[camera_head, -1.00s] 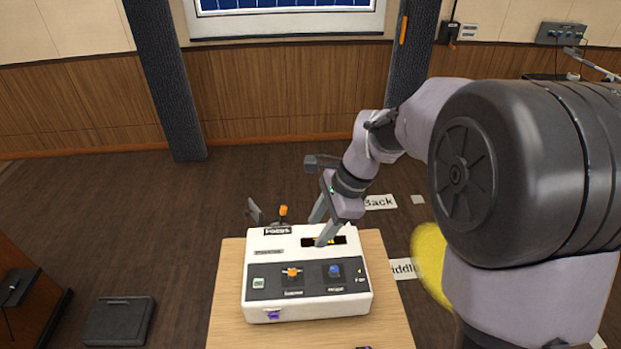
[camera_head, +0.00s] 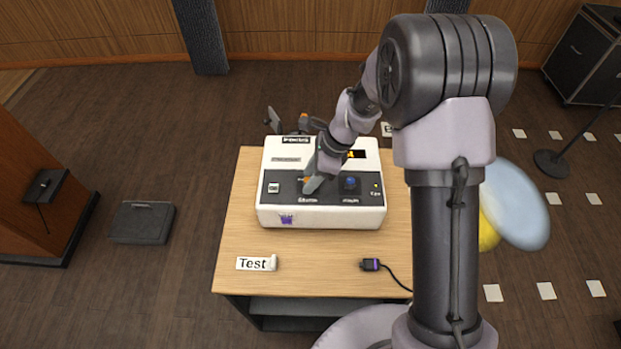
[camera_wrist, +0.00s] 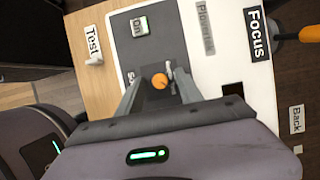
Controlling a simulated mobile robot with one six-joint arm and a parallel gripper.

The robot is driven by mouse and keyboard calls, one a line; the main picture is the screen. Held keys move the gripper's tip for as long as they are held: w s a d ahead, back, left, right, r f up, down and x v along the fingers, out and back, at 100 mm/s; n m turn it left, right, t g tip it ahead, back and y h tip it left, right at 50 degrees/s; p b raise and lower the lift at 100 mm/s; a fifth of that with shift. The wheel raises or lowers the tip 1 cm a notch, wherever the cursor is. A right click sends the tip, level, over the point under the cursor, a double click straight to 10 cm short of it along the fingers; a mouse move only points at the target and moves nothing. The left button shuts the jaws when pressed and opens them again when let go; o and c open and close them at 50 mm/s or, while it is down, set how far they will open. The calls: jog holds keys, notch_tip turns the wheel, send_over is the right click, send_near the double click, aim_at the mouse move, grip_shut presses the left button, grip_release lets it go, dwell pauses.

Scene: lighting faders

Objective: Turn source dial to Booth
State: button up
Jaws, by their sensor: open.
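The white control box (camera_head: 335,216) stands on a wooden table, with a dark panel (camera_head: 230,0) on its front half. The orange dial (camera_wrist: 159,81) sits on that panel; in the wrist view a partly hidden label starting "So" is beside it. My gripper (camera_wrist: 156,84) is open, with one finger on either side of the orange dial. Whether the fingers touch it I cannot tell. In the head view my gripper (camera_head: 309,184) covers most of the dial, so its pointing direction is hidden. A blue knob (camera_head: 350,184) is just right of it.
An "On" button (camera_wrist: 140,25) is on the same panel. A "Focus" label (camera_head: 296,140) marks the box's back edge. A "Test" label (camera_head: 256,263) and a purple-ended cable plug (camera_head: 371,265) lie on the table in front. An orange-tipped lever (camera_head: 304,119) stands behind the box.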

grip_shut()
dwell(0.4)
jog(key=n+p, duration=0.1)
jog(key=n, duration=0.1)
jog(key=n+g+p, duration=0.1)
jog(key=n, duration=0.1)
jog(key=shift+w+r+g+p, duration=0.15)
jog(key=shift+g+p, duration=0.15)
jog(key=shift+p, duration=0.1)
jog(key=n+g+p, duration=0.1)
jog(key=n, duration=0.1)
jog(key=n+g+h+p, duration=0.1)
jog(key=n, duration=0.2)
jog(key=shift+w+a+n+p, duration=0.1)
jog(key=shift+a+n+p, duration=0.05)
jog(key=shift+n+p, duration=0.15)
jog(key=n, duration=0.2)
jog(key=n+h+p, duration=0.1)
jog(key=n, duration=0.1)
jog(key=shift+a+g+h+p, duration=0.1)
jog(key=shift+g+h+p, duration=0.2)
jog(key=shift+g, duration=0.1)
jog(key=shift+w+a+n+h+p, duration=0.1)
jog(key=shift+n+h+p, duration=0.55)
jog(key=shift+n, duration=1.45)
jog(key=shift+h, duration=0.25)
